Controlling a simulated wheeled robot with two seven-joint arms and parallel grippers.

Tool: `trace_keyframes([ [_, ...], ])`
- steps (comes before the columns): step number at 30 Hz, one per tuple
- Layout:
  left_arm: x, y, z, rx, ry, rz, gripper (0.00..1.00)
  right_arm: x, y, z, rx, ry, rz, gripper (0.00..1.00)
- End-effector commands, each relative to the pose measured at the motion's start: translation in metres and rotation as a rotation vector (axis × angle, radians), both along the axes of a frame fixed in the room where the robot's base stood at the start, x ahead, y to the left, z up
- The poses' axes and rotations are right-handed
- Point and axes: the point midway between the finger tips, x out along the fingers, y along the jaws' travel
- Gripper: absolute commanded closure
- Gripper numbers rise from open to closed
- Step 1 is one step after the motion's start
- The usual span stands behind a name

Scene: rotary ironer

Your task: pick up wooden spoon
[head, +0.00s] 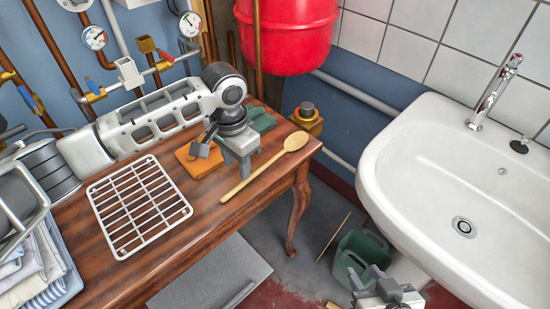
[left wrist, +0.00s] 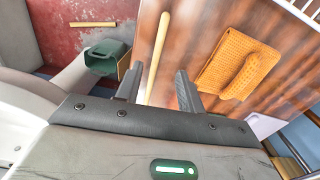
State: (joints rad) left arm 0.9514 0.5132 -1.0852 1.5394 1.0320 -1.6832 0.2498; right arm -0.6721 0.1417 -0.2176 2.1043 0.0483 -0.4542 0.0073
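The wooden spoon (head: 262,170) lies on the brown wooden table (head: 130,270), its bowl toward the right edge of the tabletop and its handle slanting toward the lower left. My left gripper (head: 226,161) is over the table, just left of the spoon in the head view. In the left wrist view, my left gripper (left wrist: 158,84) is open, and the spoon's handle (left wrist: 160,45) runs through the gap between its fingers. I cannot tell whether the fingers touch it. My right gripper (head: 385,287) is at the bottom right, away from the spoon; its finger state is unclear.
A white wire rack (head: 138,205) and an orange cloth-like piece (head: 193,165) lie on the table near my left gripper. Green items (head: 262,120) lie behind it.

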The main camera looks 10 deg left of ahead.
Motion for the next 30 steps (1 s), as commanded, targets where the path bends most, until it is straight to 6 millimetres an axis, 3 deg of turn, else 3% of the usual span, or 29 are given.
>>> trace_keyframes([
  [10, 0.002, -0.008, -0.045, 0.002, 0.002, 0.001, 0.62, 0.0, 0.0, -0.001, 0.003, -0.001, 0.0, 0.64],
  [20, 0.002, -0.008, -0.052, 0.0, 0.0, -0.001, 0.62, 0.0, 0.0, -0.001, 0.004, -0.002, -0.002, 0.64],
  [24, 0.002, -0.008, -0.052, 0.0, 0.0, -0.001, 1.0, 0.0, 0.0, -0.001, 0.003, -0.001, -0.001, 0.64],
  [30, 0.002, -0.008, -0.052, -0.001, -0.001, -0.001, 1.0, -0.001, 0.0, -0.001, 0.003, -0.001, -0.001, 0.64],
])
